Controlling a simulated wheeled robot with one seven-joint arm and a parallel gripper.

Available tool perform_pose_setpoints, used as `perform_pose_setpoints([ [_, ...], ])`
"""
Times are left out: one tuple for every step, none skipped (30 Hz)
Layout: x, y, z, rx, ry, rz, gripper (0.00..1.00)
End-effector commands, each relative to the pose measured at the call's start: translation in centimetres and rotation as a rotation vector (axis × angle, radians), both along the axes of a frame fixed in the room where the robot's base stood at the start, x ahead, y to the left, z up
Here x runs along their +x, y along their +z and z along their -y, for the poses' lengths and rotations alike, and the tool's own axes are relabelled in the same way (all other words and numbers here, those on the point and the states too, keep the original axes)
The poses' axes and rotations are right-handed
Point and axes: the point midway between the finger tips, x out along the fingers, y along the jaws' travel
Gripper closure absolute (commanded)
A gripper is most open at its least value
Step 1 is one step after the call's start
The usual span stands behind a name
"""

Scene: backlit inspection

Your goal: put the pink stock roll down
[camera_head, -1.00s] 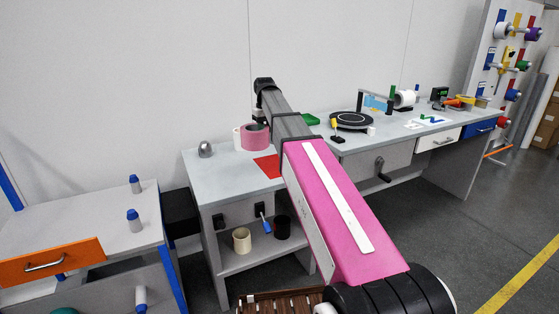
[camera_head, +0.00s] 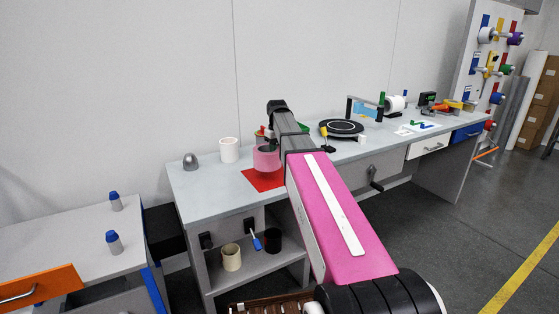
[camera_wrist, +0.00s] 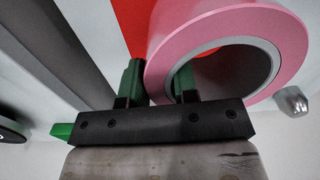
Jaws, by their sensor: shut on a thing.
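The pink stock roll (camera_head: 266,158) is upright at the back edge of the red mat (camera_head: 263,182) on the grey bench. My gripper (camera_wrist: 158,82) is shut on the roll's wall, with one finger inside the bore and the other outside. In the wrist view the pink roll (camera_wrist: 224,24) fills the upper right, and the red mat (camera_wrist: 131,22) shows beside and through it. I cannot tell whether the roll touches the mat or hangs just above. In the head view my arm partly hides the gripper.
A white roll (camera_head: 229,150) stands just left of the pink one, and a metal dome (camera_head: 190,161) is farther left. A black turntable (camera_head: 341,127) is to the right. The bench front left of the mat is clear. Two blue-topped pegs (camera_head: 114,241) stand on the left cabinet.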

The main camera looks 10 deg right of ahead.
Motion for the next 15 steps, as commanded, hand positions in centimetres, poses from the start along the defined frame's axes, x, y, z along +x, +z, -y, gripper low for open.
perform_pose_setpoints([
  [-0.2,-0.3,0.5,0.001,0.000,0.000,0.96],
  [-0.2,-0.4,0.7,0.001,0.000,0.000,0.96],
  [-0.3,-0.5,0.9,0.001,0.000,0.000,0.96],
  [-0.3,-0.6,1.0,0.001,0.000,0.000,0.96],
  [-0.3,-0.7,1.1,0.001,0.000,0.000,0.96],
  [-0.3,-0.7,1.1,0.001,0.000,0.000,0.96],
  [-0.3,-0.8,1.1,0.001,0.000,0.000,0.96],
  [-0.3,-1.0,1.1,0.001,0.000,0.000,0.96],
  [-0.3,-1.2,1.1,0.001,0.000,0.000,0.96],
  [-0.3,-1.5,1.1,0.001,0.000,0.000,0.96],
  [-0.3,-1.8,1.1,0.001,0.000,0.000,0.96],
  [-0.3,-2.3,1.1,0.001,0.000,0.000,0.96],
  [-0.3,-2.7,1.1,0.001,0.000,0.000,0.96],
  [-0.3,-3.1,1.1,0.001,0.000,-0.001,0.96],
  [-0.3,-3.6,1.1,0.001,0.000,-0.002,0.96],
])
